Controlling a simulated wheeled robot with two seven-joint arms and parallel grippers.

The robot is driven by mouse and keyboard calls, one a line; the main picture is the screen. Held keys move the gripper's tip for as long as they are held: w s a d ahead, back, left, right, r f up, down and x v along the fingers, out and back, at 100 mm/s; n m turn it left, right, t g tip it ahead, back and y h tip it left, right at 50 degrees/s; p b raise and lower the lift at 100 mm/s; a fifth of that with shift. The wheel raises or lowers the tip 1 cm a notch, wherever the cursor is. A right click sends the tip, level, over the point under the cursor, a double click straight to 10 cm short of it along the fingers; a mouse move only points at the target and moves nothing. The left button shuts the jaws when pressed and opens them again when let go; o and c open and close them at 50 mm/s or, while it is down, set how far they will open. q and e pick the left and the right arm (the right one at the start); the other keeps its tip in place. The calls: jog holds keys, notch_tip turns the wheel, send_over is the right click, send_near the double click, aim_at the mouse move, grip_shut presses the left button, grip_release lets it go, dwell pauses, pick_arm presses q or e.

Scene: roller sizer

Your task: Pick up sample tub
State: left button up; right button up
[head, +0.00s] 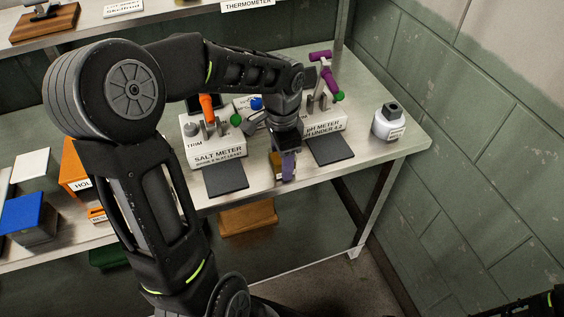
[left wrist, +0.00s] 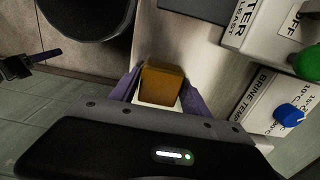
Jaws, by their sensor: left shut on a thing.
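My left gripper (head: 287,172) is over the front edge of the metal bench, between the salt meter and the pH meter. Its purple fingers are shut on the sample tub (head: 276,158), which is mostly hidden behind them in the head view. In the left wrist view the tub (left wrist: 162,84) is a small amber-brown block with a pale lower part, held between the fingers of the left gripper (left wrist: 158,98). A dark gripper-like part, seemingly my right gripper (left wrist: 35,62), shows at the left of that view; its jaws are unclear.
The salt meter (head: 217,148) and pH meter (head: 325,122) flank my gripper, with dark pads (head: 226,180) in front. A brine temperature box (left wrist: 272,103) with a blue knob stands behind. A white bottle (head: 388,123) stands at right. A wooden box (head: 248,218) is below the bench edge.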

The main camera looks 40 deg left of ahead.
pick_arm(q)
jog(key=c, duration=0.8)
notch_tip(320, 180, up, 10)
dwell(0.3)
dwell(0.8)
